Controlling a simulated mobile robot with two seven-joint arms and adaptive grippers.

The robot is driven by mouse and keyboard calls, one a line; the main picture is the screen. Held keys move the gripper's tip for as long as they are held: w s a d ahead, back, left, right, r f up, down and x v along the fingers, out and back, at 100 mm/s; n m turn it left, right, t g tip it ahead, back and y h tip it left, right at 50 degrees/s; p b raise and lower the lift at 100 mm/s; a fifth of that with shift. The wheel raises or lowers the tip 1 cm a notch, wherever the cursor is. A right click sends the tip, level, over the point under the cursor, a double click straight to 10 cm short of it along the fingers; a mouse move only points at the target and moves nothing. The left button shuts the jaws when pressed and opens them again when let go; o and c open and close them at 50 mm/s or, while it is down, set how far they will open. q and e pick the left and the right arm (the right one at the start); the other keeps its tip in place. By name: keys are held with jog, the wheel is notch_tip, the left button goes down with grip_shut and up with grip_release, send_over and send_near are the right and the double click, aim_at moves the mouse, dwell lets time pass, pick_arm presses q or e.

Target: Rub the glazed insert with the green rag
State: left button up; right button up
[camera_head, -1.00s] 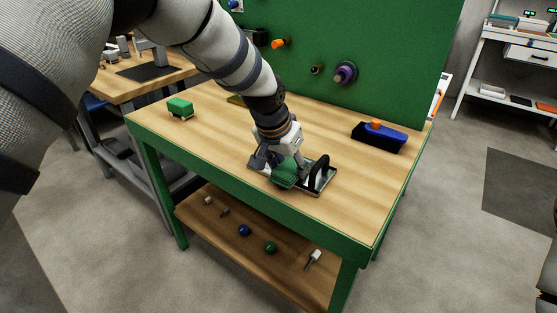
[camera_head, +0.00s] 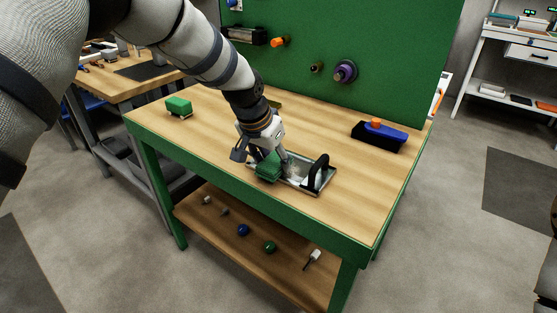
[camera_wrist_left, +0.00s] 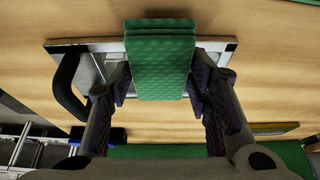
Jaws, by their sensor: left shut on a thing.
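My left gripper (camera_head: 267,155) is shut on the green rag (camera_head: 268,170), a folded, textured green pad. The rag also shows between the two fingers in the left wrist view (camera_wrist_left: 160,62). The glazed insert (camera_head: 297,173) is a pale, shiny panel in a dark-edged frame with a black arched handle (camera_head: 318,174) at its right end. It lies on the workbench, and the rag is over its left part. In the left wrist view the insert (camera_wrist_left: 90,68) is partly hidden behind the rag and fingers. I cannot tell whether the rag touches it. My right gripper is not in view.
The wooden bench top (camera_head: 225,130) has free room around the insert. A green-topped block (camera_head: 179,106) stands at its left, and a blue brush with an orange knob (camera_head: 379,134) at its right. A green pegboard (camera_head: 400,60) rises behind. Small items lie on the lower shelf.

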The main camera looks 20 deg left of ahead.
pick_arm(q)
jog(key=shift+f, duration=0.55)
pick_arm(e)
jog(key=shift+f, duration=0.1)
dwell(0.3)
pick_arm(q)
jog(key=shift+w+a+f+b, duration=0.15)
jog(key=shift+w+a, duration=0.1)
jog(key=shift+a, duration=0.7)
jog(key=shift+w+a+f+b, duration=0.15)
jog(key=shift+w+a, duration=0.1)
jog(key=shift+a, duration=0.65)
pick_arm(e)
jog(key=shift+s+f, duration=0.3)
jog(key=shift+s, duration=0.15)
pick_arm(q)
jog(key=shift+s+r, duration=0.1)
jog(key=shift+r, duration=0.05)
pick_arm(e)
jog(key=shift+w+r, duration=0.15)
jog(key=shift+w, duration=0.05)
